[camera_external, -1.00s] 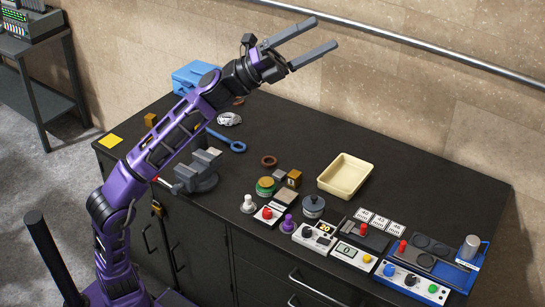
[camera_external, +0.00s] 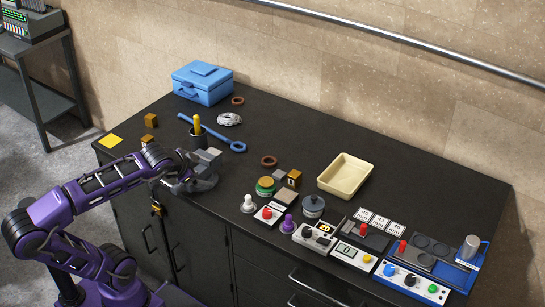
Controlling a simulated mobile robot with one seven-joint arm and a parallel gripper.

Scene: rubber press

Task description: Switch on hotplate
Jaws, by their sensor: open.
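No unit is plainly labelled as the hotplate. My gripper (camera_external: 184,171) is low at the left front of the table, overlapping the grey vise (camera_external: 204,179). Its fingers blend with the vise, so I cannot tell whether they touch. It is well left of the units.
A blue console (camera_external: 410,284) with coloured knobs stands at the right end. The back middle is clear.

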